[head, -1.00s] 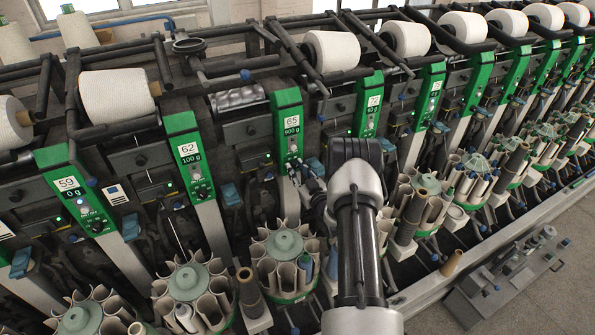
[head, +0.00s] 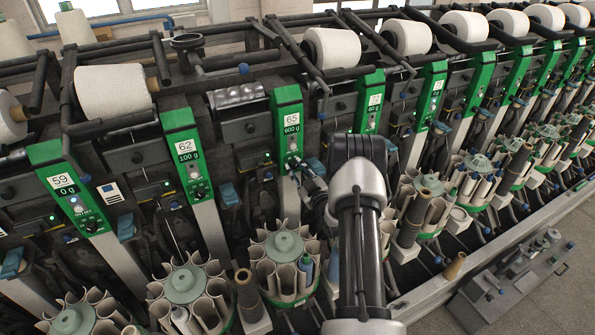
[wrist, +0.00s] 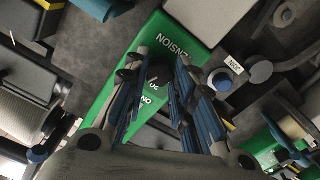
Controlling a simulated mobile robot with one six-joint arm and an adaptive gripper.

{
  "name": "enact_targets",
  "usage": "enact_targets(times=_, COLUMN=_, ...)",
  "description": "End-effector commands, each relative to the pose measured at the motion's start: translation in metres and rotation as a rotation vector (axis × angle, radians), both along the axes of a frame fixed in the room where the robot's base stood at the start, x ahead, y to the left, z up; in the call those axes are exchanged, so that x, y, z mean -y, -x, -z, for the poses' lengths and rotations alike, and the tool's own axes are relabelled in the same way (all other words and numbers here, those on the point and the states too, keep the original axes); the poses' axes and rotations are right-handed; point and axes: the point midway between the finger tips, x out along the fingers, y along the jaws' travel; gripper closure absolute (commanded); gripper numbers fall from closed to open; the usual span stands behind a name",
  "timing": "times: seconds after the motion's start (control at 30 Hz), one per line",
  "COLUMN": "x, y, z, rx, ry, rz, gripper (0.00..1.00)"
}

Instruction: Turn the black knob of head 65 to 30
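The green head 65 panel (head: 288,122) stands near the middle of the head view, with its number plate above a display that appears to read 900 g. My gripper (head: 296,164) is at the lower part of this panel and hides much of the controls there. In the wrist view, my gripper (wrist: 158,88) is open, its two blue-and-black fingers on either side of a dark shape on the green panel. This looks like the black knob (wrist: 152,80), partly hidden. I cannot tell whether the fingers touch it. The knob's setting is not readable.
The head 62 panel (head: 183,150) is to the left, and further green panels run off to the right. Bobbin magazines (head: 284,248) stand below head 65. A yarn cone (head: 333,48) sits above. Open floor (head: 560,262) lies at the lower right.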

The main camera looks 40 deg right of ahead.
Motion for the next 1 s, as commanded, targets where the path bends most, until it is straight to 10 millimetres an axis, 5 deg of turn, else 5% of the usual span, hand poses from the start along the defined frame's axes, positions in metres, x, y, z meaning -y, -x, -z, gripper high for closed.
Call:
enact_targets(times=0.23, x=-0.003, y=0.016, z=0.002, rx=-0.004, ry=-0.005, rz=0.002, gripper=0.57)
enact_targets(times=0.7, x=-0.024, y=0.104, z=0.001, rx=-0.001, ry=-0.002, rz=0.003, gripper=0.55)
enact_targets(times=1.0, x=-0.028, y=0.117, z=0.0, rx=0.001, ry=0.0, rz=0.0, gripper=0.55)
